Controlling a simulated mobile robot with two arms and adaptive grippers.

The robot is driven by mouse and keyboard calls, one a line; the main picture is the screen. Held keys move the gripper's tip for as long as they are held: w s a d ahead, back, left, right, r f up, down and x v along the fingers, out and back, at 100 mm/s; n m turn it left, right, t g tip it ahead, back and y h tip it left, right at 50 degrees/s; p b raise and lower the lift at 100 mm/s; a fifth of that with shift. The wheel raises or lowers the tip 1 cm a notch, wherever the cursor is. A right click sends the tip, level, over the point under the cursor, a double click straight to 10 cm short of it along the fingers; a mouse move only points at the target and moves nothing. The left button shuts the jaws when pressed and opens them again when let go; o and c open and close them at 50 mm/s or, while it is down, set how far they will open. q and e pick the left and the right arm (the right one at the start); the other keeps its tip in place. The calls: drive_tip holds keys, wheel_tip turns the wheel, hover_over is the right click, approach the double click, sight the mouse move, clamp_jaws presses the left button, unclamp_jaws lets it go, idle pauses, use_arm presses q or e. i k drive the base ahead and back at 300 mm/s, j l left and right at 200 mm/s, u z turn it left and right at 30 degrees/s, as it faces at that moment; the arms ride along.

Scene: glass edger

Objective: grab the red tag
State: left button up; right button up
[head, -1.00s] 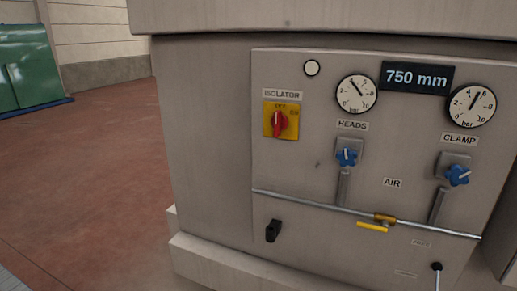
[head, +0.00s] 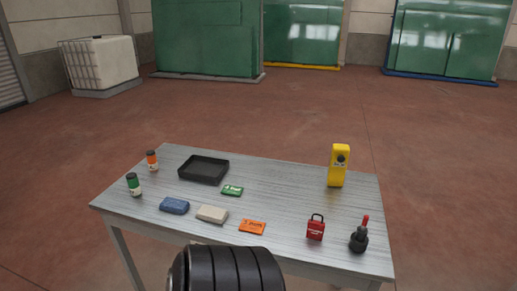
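A flat orange tag (head: 252,227) with dark markings lies near the front edge of the metal table (head: 285,193), and I see no tag of a clearer red. A flat green tag (head: 232,190) lies further back, in front of the black tray. A red padlock (head: 315,228) with a dark shackle stands to the right of the orange tag. Neither of my grippers shows in the head view. A black ribbed part, probably of my own arm, rises at the bottom just below the orange tag and does not cover it.
The table also bears a black tray (head: 204,169), a blue block (head: 174,205), a beige block (head: 212,214), two small bottles (head: 133,185), a yellow device (head: 338,166) and a black item with a red top (head: 359,236). Open floor (head: 300,112) lies behind the table.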

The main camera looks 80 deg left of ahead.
sight(316, 228)
drive_tip(key=u, duration=1.9)
